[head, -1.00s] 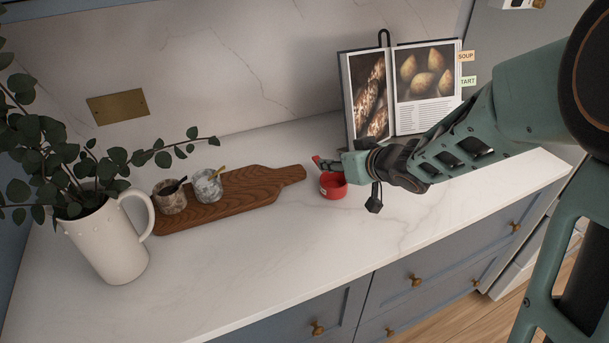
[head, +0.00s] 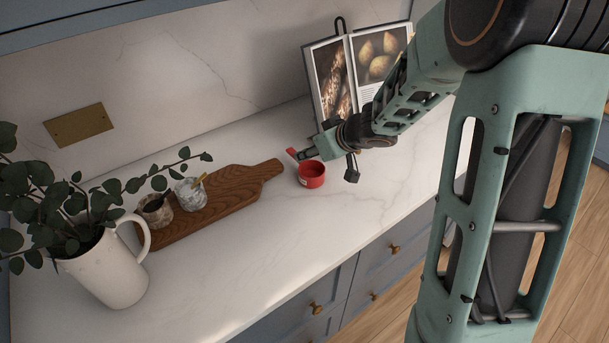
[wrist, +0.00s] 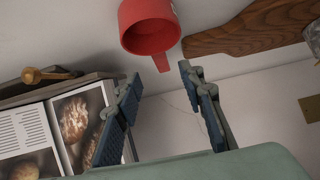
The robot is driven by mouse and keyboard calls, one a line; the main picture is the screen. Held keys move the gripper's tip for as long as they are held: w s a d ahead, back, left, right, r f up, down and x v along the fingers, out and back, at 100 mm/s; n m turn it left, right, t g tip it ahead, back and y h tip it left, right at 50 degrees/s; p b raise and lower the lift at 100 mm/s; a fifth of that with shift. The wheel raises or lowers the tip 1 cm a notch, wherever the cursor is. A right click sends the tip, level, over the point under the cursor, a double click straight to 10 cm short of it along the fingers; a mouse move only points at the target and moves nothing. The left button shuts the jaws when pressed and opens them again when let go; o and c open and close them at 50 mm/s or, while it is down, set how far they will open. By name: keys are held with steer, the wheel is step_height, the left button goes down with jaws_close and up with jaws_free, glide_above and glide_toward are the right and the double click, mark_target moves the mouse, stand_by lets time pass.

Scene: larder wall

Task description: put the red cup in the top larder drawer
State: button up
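The red cup (head: 312,178) stands on the white counter, just right of the wooden board's handle. In the wrist view the cup (wrist: 146,27) is at the top, with its handle (wrist: 161,62) pointing toward my gripper. My gripper (wrist: 160,75) is open, its two blue-padded fingers apart on either side of the handle's end, with no clear contact. In the head view my gripper (head: 308,154) is just behind and above the cup. A small red piece shows by the fingertips; I cannot tell what it belongs to. Blue drawer fronts (head: 382,263) below the counter look shut.
A cookbook on a stand (head: 350,75) is close behind my gripper. A wooden board (head: 235,190) holds two small jars (head: 190,193). A white jug (head: 105,270) with leafy stems stands at left. The counter's front part is clear.

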mark_target(304, 166)
steer(key=b+x, duration=0.3)
steer(key=x, duration=0.6)
steer(key=shift+a+r, duration=0.1)
steer(key=shift+a, duration=0.05)
steer(key=shift+c, duration=0.6)
jaws_close()
steer(key=shift+r, duration=0.1)
